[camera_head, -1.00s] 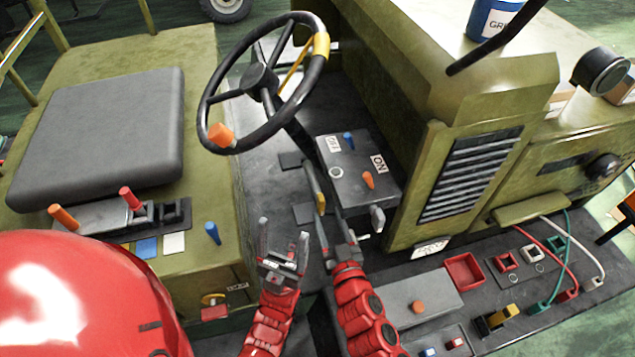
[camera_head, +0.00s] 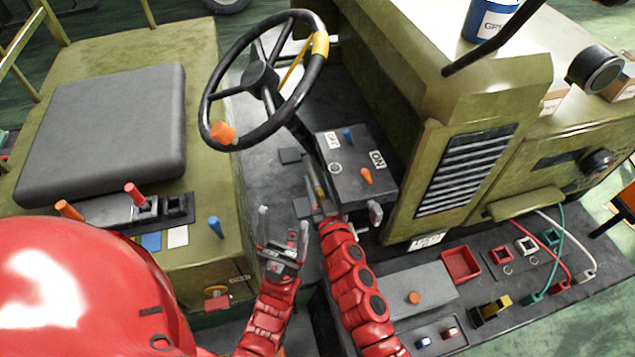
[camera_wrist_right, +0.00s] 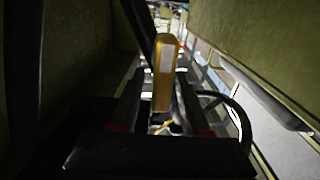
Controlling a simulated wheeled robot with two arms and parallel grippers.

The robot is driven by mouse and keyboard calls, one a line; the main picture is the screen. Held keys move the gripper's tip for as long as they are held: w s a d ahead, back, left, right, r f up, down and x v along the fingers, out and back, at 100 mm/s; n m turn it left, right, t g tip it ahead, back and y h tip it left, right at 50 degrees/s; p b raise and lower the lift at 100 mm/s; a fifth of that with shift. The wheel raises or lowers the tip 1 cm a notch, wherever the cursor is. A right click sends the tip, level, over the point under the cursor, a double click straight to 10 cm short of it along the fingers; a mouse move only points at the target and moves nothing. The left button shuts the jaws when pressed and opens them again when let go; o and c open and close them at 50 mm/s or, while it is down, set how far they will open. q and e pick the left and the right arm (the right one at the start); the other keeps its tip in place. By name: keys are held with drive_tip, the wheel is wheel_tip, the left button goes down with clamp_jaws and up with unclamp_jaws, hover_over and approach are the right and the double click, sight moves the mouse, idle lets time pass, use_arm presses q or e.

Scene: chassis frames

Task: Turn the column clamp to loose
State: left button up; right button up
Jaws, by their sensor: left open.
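The column clamp looks to be the yellow lever (camera_head: 319,192) below the steering column, beside the switch box. In the right wrist view the yellow lever (camera_wrist_right: 164,75) stands upright with a pale strip on its face. My right gripper (camera_head: 318,200) is at the lever, one finger on each side. The right wrist view shows its dark fingers (camera_wrist_right: 160,100) flanking the lever; whether they press on it is too dark to tell. My left gripper (camera_head: 284,232) is open and empty, left of the right arm, fingers pointing up.
The steering wheel (camera_head: 263,80) is above and left of the lever. The switch box (camera_head: 357,170) with blue and orange toggles is close on the right. The seat (camera_head: 100,130) is at left. A lower deck with a grey box (camera_head: 410,292) and a red tray (camera_head: 461,264) lies at right.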

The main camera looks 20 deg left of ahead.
clamp_jaws()
drive_tip(key=shift+s+a+n, duration=0.1)
drive_tip(key=shift+n, duration=0.2)
drive_tip(key=shift+s+a+f+n+b, duration=0.35)
drive_tip(key=shift+n+b, duration=1.1)
drive_tip(key=shift+n, duration=1.4)
drive_tip(key=shift+s+a+f+n+b, duration=0.1)
drive_tip(key=shift+a+f+n+b, duration=0.4)
drive_tip(key=shift+n+b, duration=1.7)
drive_tip(key=shift+s+a+f+n+b, duration=0.25)
drive_tip(key=shift+f+n+b, duration=0.4)
drive_tip(key=shift+n, duration=2.9)
drive_tip(key=shift+o, duration=0.7)
unclamp_jaws()
drive_tip(key=shift+r, duration=0.1)
drive_tip(key=shift+d, duration=0.1)
